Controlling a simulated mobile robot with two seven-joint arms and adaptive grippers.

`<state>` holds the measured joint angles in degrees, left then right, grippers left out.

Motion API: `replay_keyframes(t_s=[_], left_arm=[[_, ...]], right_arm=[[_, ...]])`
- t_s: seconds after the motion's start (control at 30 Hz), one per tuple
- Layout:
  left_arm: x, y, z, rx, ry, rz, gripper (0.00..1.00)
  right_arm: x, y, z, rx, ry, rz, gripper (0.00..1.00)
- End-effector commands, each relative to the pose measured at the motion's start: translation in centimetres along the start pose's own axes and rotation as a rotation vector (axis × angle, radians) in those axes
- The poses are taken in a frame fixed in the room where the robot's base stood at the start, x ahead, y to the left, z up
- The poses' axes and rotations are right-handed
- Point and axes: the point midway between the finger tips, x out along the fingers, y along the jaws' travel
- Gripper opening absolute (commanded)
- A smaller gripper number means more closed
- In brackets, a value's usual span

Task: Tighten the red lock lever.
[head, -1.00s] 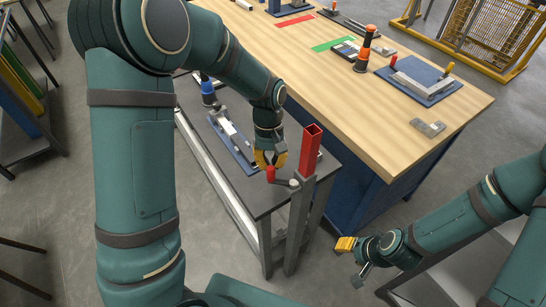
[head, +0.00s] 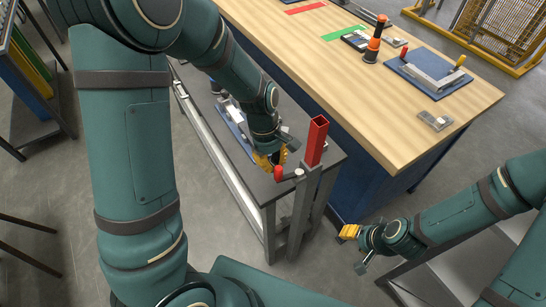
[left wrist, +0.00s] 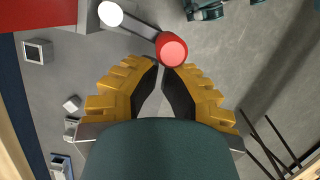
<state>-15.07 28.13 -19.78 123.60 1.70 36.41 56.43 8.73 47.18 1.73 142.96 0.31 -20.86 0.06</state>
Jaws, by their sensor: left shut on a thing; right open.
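The red lock lever has a round red knob (head: 279,174) on a short grey arm, which joins a pivot on an upright grey post (head: 303,205). A red square tube (head: 316,142) rises from the post. My left gripper (head: 270,160) is at the knob, its yellow-padded fingers shut on it. In the left wrist view the red knob (left wrist: 171,48) sits at the fingertips (left wrist: 167,70), and the lever arm runs up left to a white pivot end (left wrist: 110,13). My right gripper (head: 350,232) is open and empty, low at the right, away from the lever.
The post stands at the corner of a narrow dark-topped table (head: 325,155). A blue-based fixture lies on that table behind my left gripper. A wooden workbench (head: 390,120) with tools and another fixture (head: 430,75) stands beyond. Grey floor is open in front.

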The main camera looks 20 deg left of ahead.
Motion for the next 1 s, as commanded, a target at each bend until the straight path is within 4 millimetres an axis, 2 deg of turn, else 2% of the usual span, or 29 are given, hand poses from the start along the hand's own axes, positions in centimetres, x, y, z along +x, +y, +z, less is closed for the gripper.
replay_keyframes(t_s=[1.0], left_arm=[[0.06,-0.28,0.2,-0.064,0.0,0.017,0.0]], right_arm=[[-0.35,-0.12,-0.05,0.0,0.0,-0.001,0.47]])
